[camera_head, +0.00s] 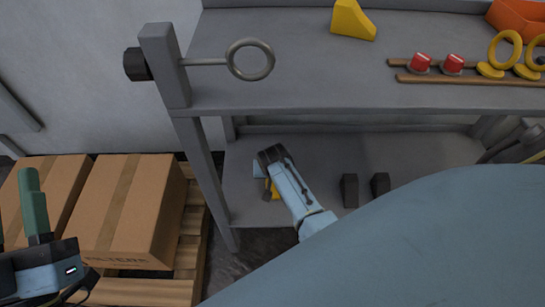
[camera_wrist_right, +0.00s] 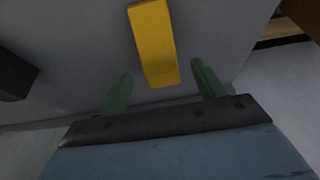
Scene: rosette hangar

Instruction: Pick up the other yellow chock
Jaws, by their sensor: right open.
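One yellow chock (camera_head: 354,20) sits on the upper shelf of the grey rack in the head view. Another yellow chock (camera_head: 274,191) is on the lower shelf, mostly hidden behind my right gripper (camera_head: 264,175). In the right wrist view this chock (camera_wrist_right: 153,43) lies just ahead of my right gripper (camera_wrist_right: 161,70). Its near end is between the two green fingertips, with a gap on each side. The right gripper is open and holds nothing. My left gripper (camera_head: 18,215) is at the far left, with its green fingers apart and nothing seen between them.
Two dark blocks (camera_head: 350,190) (camera_head: 380,185) stand right of my right arm on the lower shelf. The upper shelf (camera_head: 300,85) carries red-capped items (camera_head: 421,62), yellow rings (camera_head: 505,48) and an orange bin (camera_head: 520,18). Cardboard boxes (camera_head: 125,205) sit on a pallet at left.

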